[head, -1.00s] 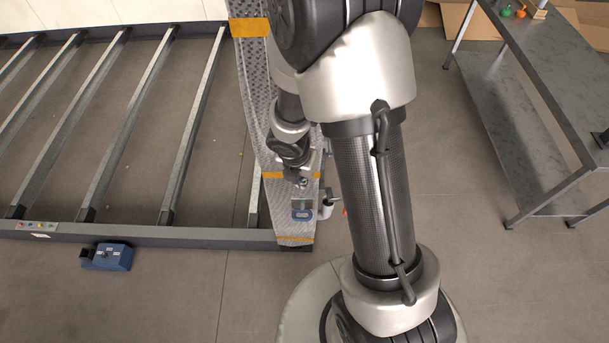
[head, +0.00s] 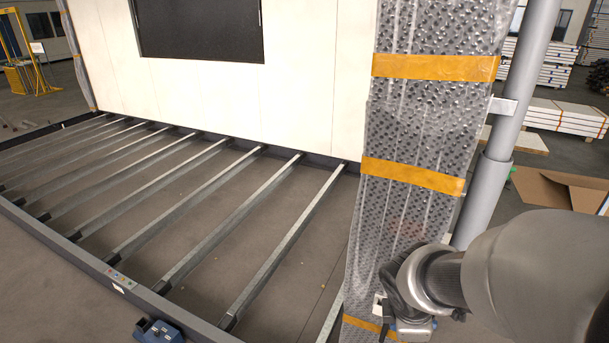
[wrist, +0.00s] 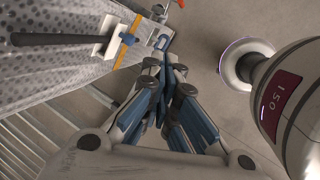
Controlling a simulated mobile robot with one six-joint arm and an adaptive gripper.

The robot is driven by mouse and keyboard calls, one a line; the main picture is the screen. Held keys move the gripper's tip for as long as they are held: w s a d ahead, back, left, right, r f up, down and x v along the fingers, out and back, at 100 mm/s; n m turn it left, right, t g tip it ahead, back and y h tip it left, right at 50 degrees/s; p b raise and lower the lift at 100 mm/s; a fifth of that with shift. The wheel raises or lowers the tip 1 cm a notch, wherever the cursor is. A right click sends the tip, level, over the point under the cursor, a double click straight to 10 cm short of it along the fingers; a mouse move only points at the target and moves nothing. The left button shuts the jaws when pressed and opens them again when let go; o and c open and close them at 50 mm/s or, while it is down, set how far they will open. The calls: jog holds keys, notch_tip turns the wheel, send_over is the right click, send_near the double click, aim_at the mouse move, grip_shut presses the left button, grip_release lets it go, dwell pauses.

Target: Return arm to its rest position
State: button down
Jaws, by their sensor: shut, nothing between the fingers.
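My gripper (wrist: 168,98) shows in the wrist view with its blue-grey fingers shut and nothing held between them. It points toward the plastic-wrapped column (wrist: 75,55), which runs across the upper left of that view. Fingers and column overlap in the picture, and I cannot tell the gap between them. In the head view my arm (head: 535,270) reaches in from the lower right, and its wrist end is in front of the foot of the wrapped column (head: 425,120). The fingers are not clear there.
A blue clamp (wrist: 128,38) sits on a white bracket at the column. A floor frame with several metal bars (head: 210,205) spreads left of the column. A grey pipe (head: 485,190) stands just right of the column. A blue box (head: 157,331) lies at the frame's front edge.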

jog(key=s+a+m+y+b, duration=0.1)
jog(key=s+a+m+b, duration=0.2)
jog(key=s+m+b, duration=0.2)
jog(key=s+a+m+t+y+b, duration=0.1)
jog(key=s+a+m+y+b, duration=0.1)
jog(key=s+m+b, duration=0.4)
jog(key=s+a+m, duration=0.1)
jog(key=s+m, duration=0.1)
jog(key=m, duration=0.3)
jog(key=shift+s+a+f+t, duration=0.25)
jog(key=shift+s+f+t, duration=0.05)
jog(key=shift+s, duration=0.05)
